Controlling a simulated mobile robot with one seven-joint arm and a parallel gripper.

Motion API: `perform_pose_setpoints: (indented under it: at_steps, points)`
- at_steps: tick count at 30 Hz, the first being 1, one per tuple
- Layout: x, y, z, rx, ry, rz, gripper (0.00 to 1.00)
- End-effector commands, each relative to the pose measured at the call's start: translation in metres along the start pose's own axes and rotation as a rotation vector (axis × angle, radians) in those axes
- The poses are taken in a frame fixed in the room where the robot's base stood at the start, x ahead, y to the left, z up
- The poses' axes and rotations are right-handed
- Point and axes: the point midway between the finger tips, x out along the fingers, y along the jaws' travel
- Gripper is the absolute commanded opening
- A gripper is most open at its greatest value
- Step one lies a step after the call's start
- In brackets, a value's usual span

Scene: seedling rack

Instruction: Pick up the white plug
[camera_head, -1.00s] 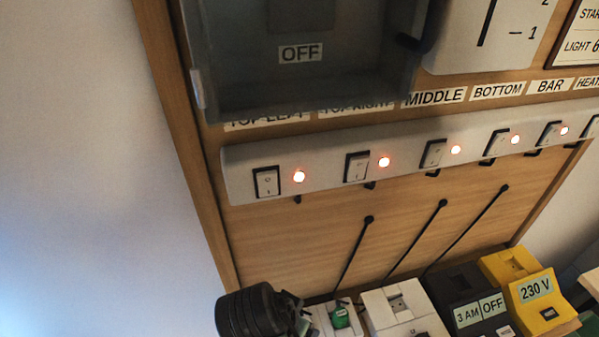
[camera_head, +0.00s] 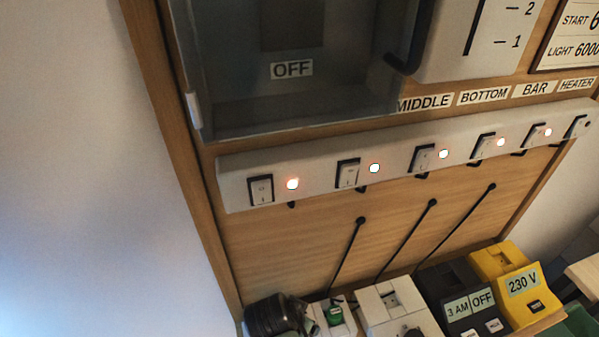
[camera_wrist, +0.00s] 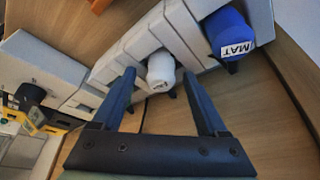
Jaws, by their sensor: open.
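In the wrist view, the white plug (camera_wrist: 161,73) sits at the pale socket row, with a small dark mark on its end. My gripper (camera_wrist: 160,79) is open, with one dark finger on each side of the plug. I cannot tell whether either finger touches it. A blue plug (camera_wrist: 228,30) labelled MAT sits to the right of the white one, outside the fingers. I cannot make out the white plug in the head view.
A switch strip (camera_head: 390,158) with lit lamps crosses the wooden board (camera_head: 300,245). Below stand a white box (camera_head: 385,297), a black timer box (camera_head: 458,287) and a yellow 230 V box (camera_head: 515,275). Black cables run down the board. A clear-fronted cover (camera_head: 300,110) is above.

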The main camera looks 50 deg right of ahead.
Motion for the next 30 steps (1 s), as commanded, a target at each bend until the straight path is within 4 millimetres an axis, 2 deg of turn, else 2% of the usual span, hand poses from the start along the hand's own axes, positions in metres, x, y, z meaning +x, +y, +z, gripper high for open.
perform_pose_setpoints:
  at_steps: [3, 15, 16, 26, 30]
  points:
    - [0.0, 0.0, 0.0, 0.0, 0.0, 0.0, 0.74]
    - [-0.001, 0.0, 0.0, -0.001, 0.001, 0.0, 0.02]
    - [-0.001, 0.0, 0.0, -0.001, 0.001, 0.0, 0.0]
    - [-0.002, -0.001, -0.001, 0.0, 0.002, -0.001, 0.0]
    - [-0.015, -0.002, -0.007, 0.0, 0.004, -0.004, 0.0]
